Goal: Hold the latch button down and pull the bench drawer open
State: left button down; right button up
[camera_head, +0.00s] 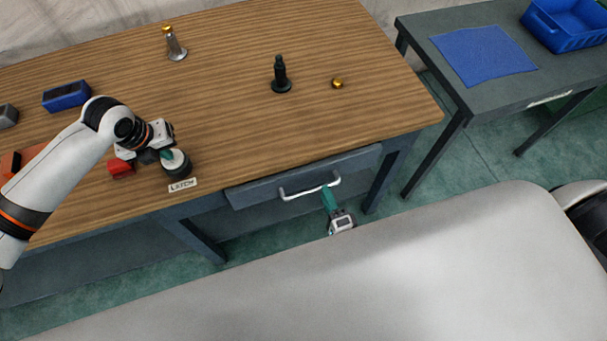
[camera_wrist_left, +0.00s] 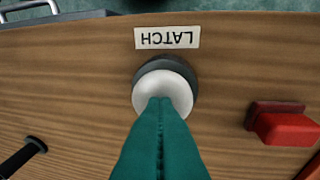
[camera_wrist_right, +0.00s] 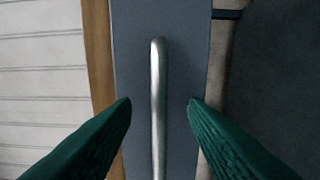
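The latch button, a white cap on a dark round base (camera_head: 178,168), stands on the bench top behind the LATCH label. My left gripper (camera_head: 165,153) is shut, with nothing between its teal fingers. In the left wrist view its tips overlap the button's white cap (camera_wrist_left: 150,90); I cannot tell how far the cap is pressed. The grey drawer front (camera_head: 250,193) sits under the bench edge, with no opened interior showing. Its silver bar handle (camera_head: 293,196) runs between the spread fingers of my right gripper (camera_wrist_right: 160,103), with a gap on both sides.
A red block (camera_head: 121,168) lies close beside my left gripper. A side table (camera_head: 490,95) with a blue bin (camera_head: 565,25) is at right. Floor shows before the drawer.

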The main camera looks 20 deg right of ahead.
jog(key=shift+w, duration=1.8)
grip_shut()
